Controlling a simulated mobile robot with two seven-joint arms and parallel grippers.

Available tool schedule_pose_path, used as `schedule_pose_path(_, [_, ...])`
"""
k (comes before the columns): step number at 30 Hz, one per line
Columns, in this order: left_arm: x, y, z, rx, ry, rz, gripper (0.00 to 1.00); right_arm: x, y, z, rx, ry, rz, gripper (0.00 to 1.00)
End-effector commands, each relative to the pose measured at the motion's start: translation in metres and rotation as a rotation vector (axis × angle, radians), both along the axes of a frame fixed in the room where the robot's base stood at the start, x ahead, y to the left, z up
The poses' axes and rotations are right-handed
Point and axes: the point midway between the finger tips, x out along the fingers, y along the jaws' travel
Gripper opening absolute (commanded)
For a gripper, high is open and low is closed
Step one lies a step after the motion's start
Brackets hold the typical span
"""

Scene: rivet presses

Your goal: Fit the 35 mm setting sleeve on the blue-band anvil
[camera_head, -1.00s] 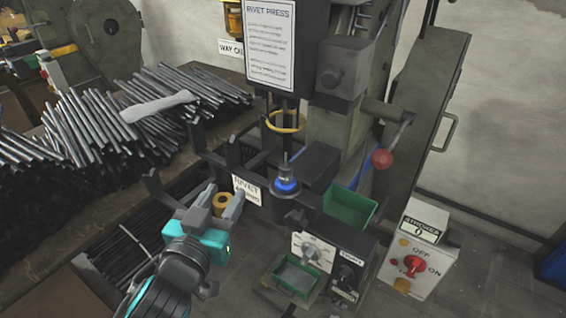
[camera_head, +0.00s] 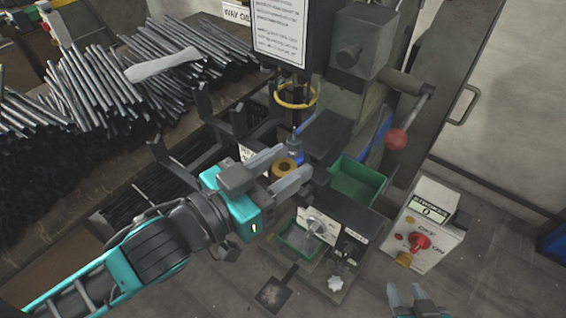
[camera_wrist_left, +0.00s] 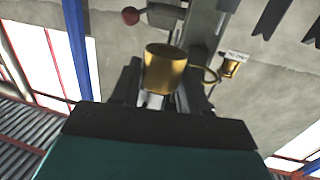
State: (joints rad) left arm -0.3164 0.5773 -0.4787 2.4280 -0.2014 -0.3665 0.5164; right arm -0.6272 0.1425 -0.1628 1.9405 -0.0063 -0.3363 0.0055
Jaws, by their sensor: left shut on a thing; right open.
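A brass-coloured sleeve (camera_head: 284,167) is held between the fingers of my left gripper (camera_head: 290,169). It also shows in the left wrist view (camera_wrist_left: 164,70) as a short gold cylinder between the dark fingers. The blue-band anvil (camera_head: 297,157) is just beyond the sleeve in the head view, mostly hidden by the gripper. Its thin pin (camera_head: 294,141) stands up behind the sleeve. The sleeve looks beside the anvil, not around the pin; I cannot tell the exact height gap. My right gripper (camera_head: 407,297) is open and empty at the bottom edge, low right.
The rivet press with its sign (camera_head: 281,27) and red-knobbed lever (camera_head: 397,139) rises behind the anvil. Black brackets (camera_head: 170,165) and piled rods (camera_head: 85,95) are left.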

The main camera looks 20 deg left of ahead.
Motion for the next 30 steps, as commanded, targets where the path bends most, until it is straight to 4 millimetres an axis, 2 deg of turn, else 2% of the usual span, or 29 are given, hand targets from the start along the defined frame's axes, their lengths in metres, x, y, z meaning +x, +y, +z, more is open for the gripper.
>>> schedule_pose_path(2, [-0.001,0.001,0.002,-0.001,0.001,0.016,0.00,0.000,0.000,0.005,0.000,0.000,0.000,0.43])
schedule_pose_path(15, [0.026,0.004,0.003,0.002,-0.004,0.013,0.00,0.000,0.000,0.016,0.000,0.000,0.000,0.43])
schedule_pose_path(30, [0.056,0.007,0.001,0.003,-0.004,0.013,0.00,0.001,0.000,0.017,0.000,-0.003,0.001,0.43])
